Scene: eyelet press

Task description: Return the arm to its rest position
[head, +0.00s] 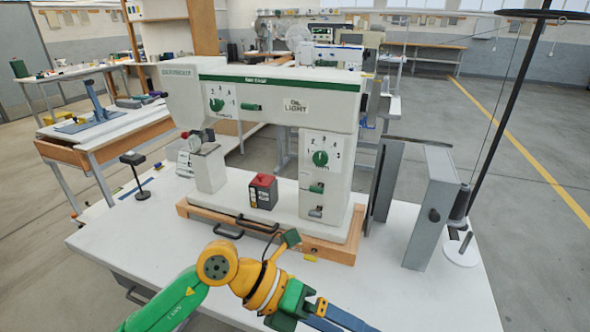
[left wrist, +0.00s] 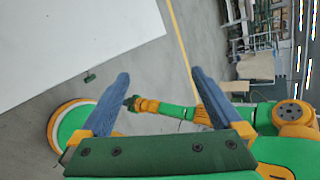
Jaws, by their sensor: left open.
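My left arm comes in from the lower left in the head view, green with yellow-orange joints. Its gripper (head: 338,316) is low in front of the eyelet press, with blue fingers pointing right and partly cut off by the lower edge. In the left wrist view the gripper (left wrist: 158,78) has its two blue fingers spread wide, with nothing between them. Another green and orange arm (left wrist: 215,108), seemingly my right, stretches behind the fingers. Its dark end (left wrist: 131,103) is small and partly hidden, so its jaws cannot be made out.
The white eyelet press (head: 275,85) stands on a wooden base (head: 335,250) on the white table (head: 420,295). A red-topped dark box (head: 262,192) sits at the press. Grey upright plates (head: 432,208) and a thread stand (head: 460,250) are at the right. Grey floor (left wrist: 170,70) lies beyond the table edge.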

